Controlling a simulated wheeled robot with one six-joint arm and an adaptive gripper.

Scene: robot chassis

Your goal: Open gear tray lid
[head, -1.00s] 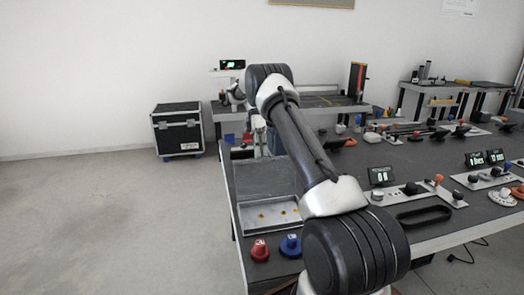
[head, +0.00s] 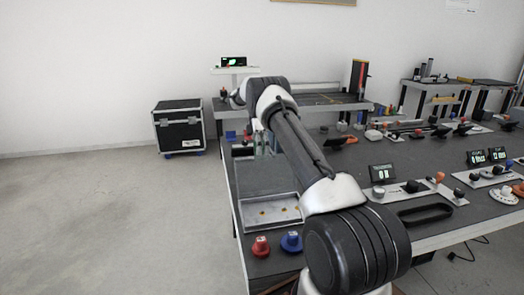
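The gear tray (head: 278,217) is a shallow silver tray near the table's front left corner, with its inside and small orange-yellow spots showing. A flat grey panel, which looks like its lid (head: 262,178), lies behind the tray's far edge and blends with the dark tabletop. I cannot tell its exact angle. My gripper (head: 264,145) is small and far off, pointing down just beyond the panel's far edge, partly hidden by my arm. I cannot see whether its fingers are apart or whether they touch the panel.
A red knob (head: 261,246) and a blue knob (head: 291,242) stand in front of the tray. A black handle (head: 425,214) and a control panel with a display (head: 382,173) lie to the right. A black case (head: 179,127) stands on clear floor at left.

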